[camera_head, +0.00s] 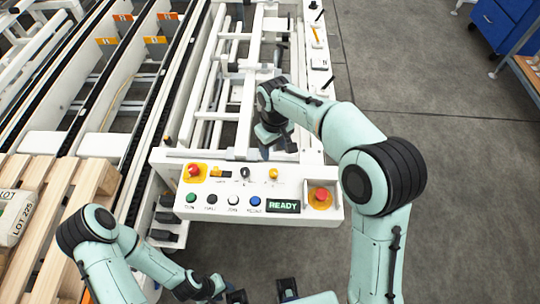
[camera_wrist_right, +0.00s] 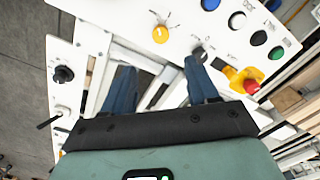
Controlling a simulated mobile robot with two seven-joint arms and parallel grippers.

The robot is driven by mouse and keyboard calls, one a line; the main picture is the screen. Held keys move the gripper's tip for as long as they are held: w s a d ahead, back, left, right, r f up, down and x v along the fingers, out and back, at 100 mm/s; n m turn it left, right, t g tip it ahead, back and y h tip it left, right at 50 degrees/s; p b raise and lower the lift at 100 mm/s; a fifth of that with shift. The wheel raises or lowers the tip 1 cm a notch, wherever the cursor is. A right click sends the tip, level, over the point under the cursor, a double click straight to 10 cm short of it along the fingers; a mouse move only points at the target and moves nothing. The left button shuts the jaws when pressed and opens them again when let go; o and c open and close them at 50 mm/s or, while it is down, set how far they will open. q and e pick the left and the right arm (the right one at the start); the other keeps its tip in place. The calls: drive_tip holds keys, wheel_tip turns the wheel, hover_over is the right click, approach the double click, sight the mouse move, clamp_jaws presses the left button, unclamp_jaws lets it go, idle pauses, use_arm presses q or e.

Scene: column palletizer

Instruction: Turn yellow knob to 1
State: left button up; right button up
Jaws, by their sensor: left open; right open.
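The yellow knob (camera_head: 272,174) is on the white control panel (camera_head: 163,160), in the upper row to the right of a black knob (camera_head: 245,173). In the right wrist view the yellow knob (camera_wrist_right: 160,34) lies just beyond the fingertips, roughly centred between them. The marks around it are too small to read. My right gripper (camera_head: 277,146) is open and empty, near the panel's far edge behind the knob; its two fingers (camera_wrist_right: 160,66) are apart and not around the knob. My left gripper (camera_head: 262,293) is open and empty at the bottom of the head view.
The panel also holds a red button on yellow (camera_head: 193,171), another red button (camera_head: 320,195), several coloured push buttons and a READY display (camera_head: 283,206). Conveyor rails lie behind and left. A wooden pallet (camera_head: 60,180) stands at left.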

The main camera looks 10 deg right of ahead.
sight(274, 172)
drive_tip(key=f, duration=0.8)
drive_tip(key=f+b, duration=0.1)
drive_tip(key=f, duration=0.4)
drive_tip(key=shift+s+f, duration=0.1)
drive_tip(key=shift+s, duration=0.15)
drive_tip(key=c, duration=1)
